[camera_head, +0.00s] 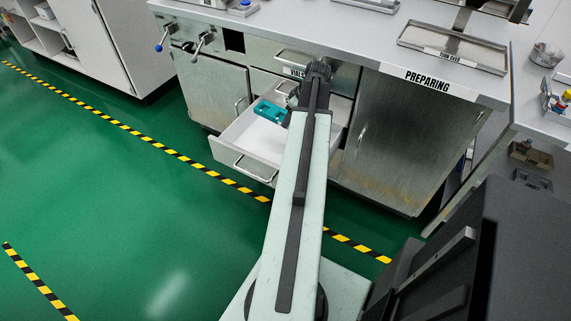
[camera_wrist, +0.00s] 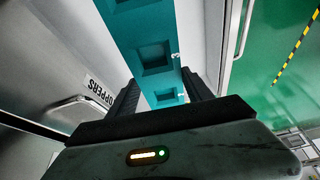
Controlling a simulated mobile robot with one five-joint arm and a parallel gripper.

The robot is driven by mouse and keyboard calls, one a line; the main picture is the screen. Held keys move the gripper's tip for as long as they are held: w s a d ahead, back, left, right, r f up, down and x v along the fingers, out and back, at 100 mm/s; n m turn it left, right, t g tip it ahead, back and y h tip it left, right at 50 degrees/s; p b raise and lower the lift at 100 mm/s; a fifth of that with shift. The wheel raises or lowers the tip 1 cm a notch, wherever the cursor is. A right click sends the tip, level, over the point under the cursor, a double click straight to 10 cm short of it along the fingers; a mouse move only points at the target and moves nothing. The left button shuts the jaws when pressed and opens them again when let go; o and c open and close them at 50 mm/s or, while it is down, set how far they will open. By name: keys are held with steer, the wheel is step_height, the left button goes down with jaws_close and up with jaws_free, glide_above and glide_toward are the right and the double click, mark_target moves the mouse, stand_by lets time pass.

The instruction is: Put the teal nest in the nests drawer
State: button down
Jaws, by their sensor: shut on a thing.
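The teal nest (camera_head: 268,111) is a flat teal piece with square pockets. In the head view it shows over the open white drawer (camera_head: 236,137), left of my arm's end. My gripper (camera_head: 294,98) is over the same drawer, mostly hidden behind my arm. In the wrist view the nest (camera_wrist: 150,55) stands between the two dark fingers of my gripper (camera_wrist: 166,95), which is shut on it. Whether the nest touches the drawer floor I cannot tell. The drawer's own label is not readable in these views.
The drawer is pulled out from the steel cabinet (camera_head: 395,140) under the counter marked PREPARING. Another drawer front with a handle and label (camera_head: 293,71) is just above it. In the wrist view a front labelled "OPPERS" (camera_wrist: 96,91) is at left. Green floor is free at left.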

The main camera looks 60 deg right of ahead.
steer(key=n+b, duration=0.1)
steer(key=b, duration=0.5)
glide_above(277, 152)
steer(key=s, duration=0.2)
step_height(277, 152, down, 9)
steer(key=shift+w+a+f, duration=0.15)
steer(key=shift+w+f, duration=0.05)
steer(key=shift+f, duration=0.1)
step_height(277, 152, down, 10)
steer(key=b, duration=1)
steer(key=shift+f+b, duration=0.15)
steer(key=shift+b, duration=0.2)
steer(key=shift+r, duration=0.25)
steer(key=shift+f, duration=0.25)
steer(key=shift+c, duration=2.2)
jaws_free()
steer(key=shift+r, duration=0.1)
